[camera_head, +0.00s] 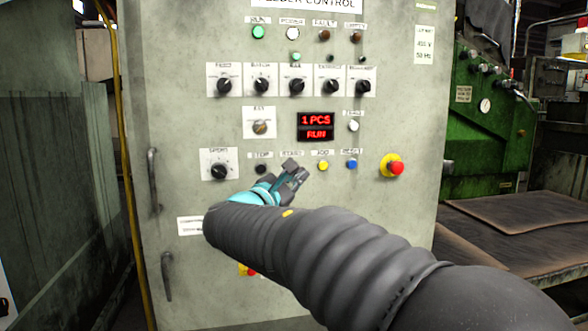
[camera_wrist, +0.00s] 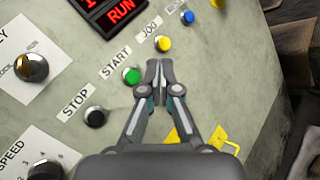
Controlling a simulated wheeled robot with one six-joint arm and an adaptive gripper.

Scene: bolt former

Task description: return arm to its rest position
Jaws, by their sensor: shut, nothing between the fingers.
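My gripper (camera_head: 293,172) is in front of the lower button row of the grey control panel (camera_head: 400,110). My arm reaches in from the lower right in the head view. In the wrist view my gripper (camera_wrist: 160,66) is shut and empty, its fingertips together between the green START button (camera_wrist: 131,76) and the yellow JOG button (camera_wrist: 163,43). Whether the tips touch the panel cannot be told. In the head view the START button is hidden behind my gripper.
A red emergency stop (camera_head: 396,168) on a yellow base sticks out at the right of the panel. Cabinet handles (camera_head: 153,180) stand out on the left. A green machine (camera_head: 485,120) and a flat brown table (camera_head: 520,210) are at the right. A yellow pipe (camera_head: 124,150) runs down the left.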

